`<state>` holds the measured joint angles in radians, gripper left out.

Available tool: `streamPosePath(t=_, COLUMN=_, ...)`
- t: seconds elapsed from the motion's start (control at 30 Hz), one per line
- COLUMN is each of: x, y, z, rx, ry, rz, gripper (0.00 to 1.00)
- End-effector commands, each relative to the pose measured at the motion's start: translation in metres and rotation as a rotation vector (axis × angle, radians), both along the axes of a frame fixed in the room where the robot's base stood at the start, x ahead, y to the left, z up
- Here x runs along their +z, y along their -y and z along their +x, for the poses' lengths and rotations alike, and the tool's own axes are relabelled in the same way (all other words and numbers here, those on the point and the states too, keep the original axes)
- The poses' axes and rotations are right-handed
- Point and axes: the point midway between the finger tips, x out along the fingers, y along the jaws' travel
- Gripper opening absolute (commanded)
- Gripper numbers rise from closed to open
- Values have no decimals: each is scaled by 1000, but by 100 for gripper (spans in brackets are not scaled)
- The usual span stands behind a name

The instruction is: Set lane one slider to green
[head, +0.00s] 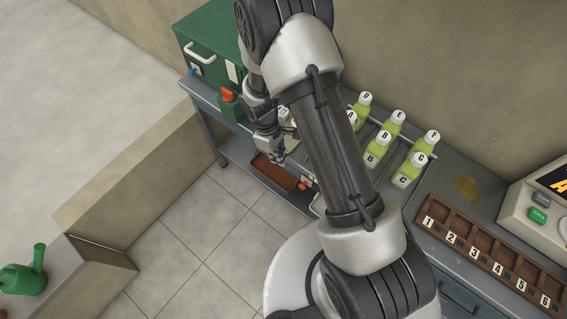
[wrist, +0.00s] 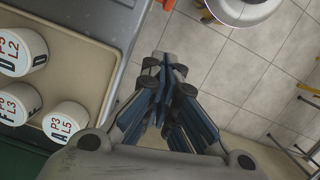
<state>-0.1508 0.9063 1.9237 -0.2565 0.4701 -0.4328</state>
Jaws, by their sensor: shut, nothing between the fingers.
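The lane one slider cannot be made out for certain in either view. A small orange-red part (head: 305,184) shows at the bench's front edge, partly behind my arm, and I cannot tell whether it belongs to a slider. No clear green slider mark shows. My gripper (head: 279,157) is near the bench's front edge, left of the bottles and close to a red-brown tray (head: 272,171). In the wrist view my gripper (wrist: 172,62) is shut and empty, with tiled floor beyond its fingertips. My arm hides part of the bench.
Several lettered yellow-green bottles (head: 404,170) stand in rows on the bench. A numbered brown rack (head: 470,235) and a console with a CALL button (head: 539,216) are at right. A green box (head: 213,45) is at back left. The wrist view shows white lidded containers (wrist: 68,121).

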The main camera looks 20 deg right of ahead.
Motion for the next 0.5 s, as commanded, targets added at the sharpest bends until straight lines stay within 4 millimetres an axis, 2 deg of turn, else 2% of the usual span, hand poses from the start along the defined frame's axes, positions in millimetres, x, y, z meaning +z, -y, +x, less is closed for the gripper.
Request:
streamPosePath(t=0.03, x=-13, y=2, z=-3, rx=-1, ry=-4, rz=0, gripper=0)
streamPosePath(t=0.3, x=-71, y=10, z=-10, rx=0, ry=-5, rz=-1, gripper=0)
streamPosePath(t=0.4, x=-90, y=12, z=-13, rx=-1, ry=-4, rz=0, gripper=0)
streamPosePath(t=0.5, x=-94, y=24, z=-23, rx=-3, ry=-3, rz=0, gripper=0)
